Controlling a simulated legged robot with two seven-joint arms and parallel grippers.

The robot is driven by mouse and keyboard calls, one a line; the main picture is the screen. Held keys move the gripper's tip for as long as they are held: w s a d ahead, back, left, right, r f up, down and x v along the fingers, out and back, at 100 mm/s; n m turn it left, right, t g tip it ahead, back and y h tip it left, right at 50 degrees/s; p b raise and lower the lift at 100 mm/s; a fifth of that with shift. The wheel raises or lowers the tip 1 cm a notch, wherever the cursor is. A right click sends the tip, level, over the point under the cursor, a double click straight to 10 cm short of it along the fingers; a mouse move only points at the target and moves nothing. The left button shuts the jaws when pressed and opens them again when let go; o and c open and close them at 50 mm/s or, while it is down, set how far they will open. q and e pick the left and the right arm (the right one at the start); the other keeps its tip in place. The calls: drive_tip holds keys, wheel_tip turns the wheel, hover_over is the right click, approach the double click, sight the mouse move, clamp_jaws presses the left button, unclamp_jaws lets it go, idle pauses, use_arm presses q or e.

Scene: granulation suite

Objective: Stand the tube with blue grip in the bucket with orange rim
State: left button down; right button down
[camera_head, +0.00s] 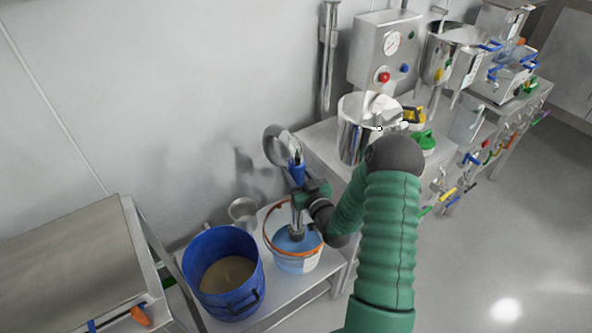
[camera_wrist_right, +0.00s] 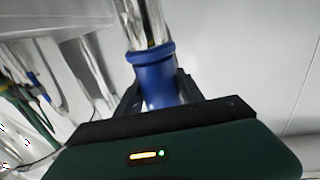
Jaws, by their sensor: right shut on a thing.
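The tube with blue grip (camera_head: 297,172) is silver, with a curved top, and stands roughly upright. My right gripper (camera_head: 303,190) is shut on it at the blue grip. The grip also shows in the right wrist view (camera_wrist_right: 158,80), between the dark fingers, with shiny metal tube above it. The bucket with orange rim (camera_head: 297,265) is pale blue and stands on a low metal table. The tube's lower end is inside the bucket's opening; I cannot tell whether it touches the bottom. My left gripper is not in view.
A blue bucket (camera_head: 215,295) with tan contents stands left of the orange-rimmed one, with a small metal cup (camera_head: 243,211) behind. A steel pot (camera_head: 352,145) stands on the bench (camera_head: 318,140) at right. A wall is close behind.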

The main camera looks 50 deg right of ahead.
wheel_tip(320, 180, down, 13)
drive_tip(key=b, duration=1)
drive_tip(key=c, duration=0.7)
unclamp_jaws()
drive_tip(key=shift+o, duration=0.2)
drive_tip(key=shift+s, duration=0.15)
drive_tip(key=p+v, duration=0.1)
drive_tip(key=v, duration=1.5)
drive_tip(key=shift+s+a, duration=0.15)
drive_tip(key=shift+s, duration=0.1)
drive_tip(key=shift+f, duration=0.1)
